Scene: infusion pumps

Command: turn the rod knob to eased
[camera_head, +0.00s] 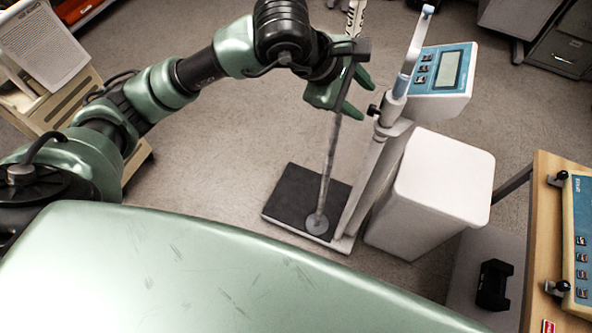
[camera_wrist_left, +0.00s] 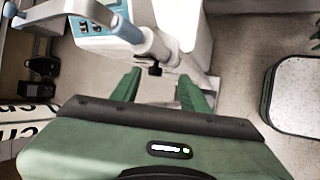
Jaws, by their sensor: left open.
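The rod knob (camera_head: 373,110) is a small black knob on the side of the grey-white column (camera_head: 371,165) of a floor scale. My left gripper (camera_head: 362,98) is open, just left of the knob in the head view. In the left wrist view the knob (camera_wrist_left: 155,70) shows beyond and between the two green fingertips (camera_wrist_left: 162,76), with a gap visible; I cannot tell whether either finger touches it. The light blue and grey upper rod (camera_head: 411,50) rises above the knob. My right gripper is not in view.
The scale's blue-faced display (camera_head: 448,69) is close to the right of the column. Its black platform (camera_head: 293,198) is below. A white bin (camera_head: 445,180) stands right of the scale, and a wooden table (camera_head: 546,215) is at the far right. Open floor lies to the left.

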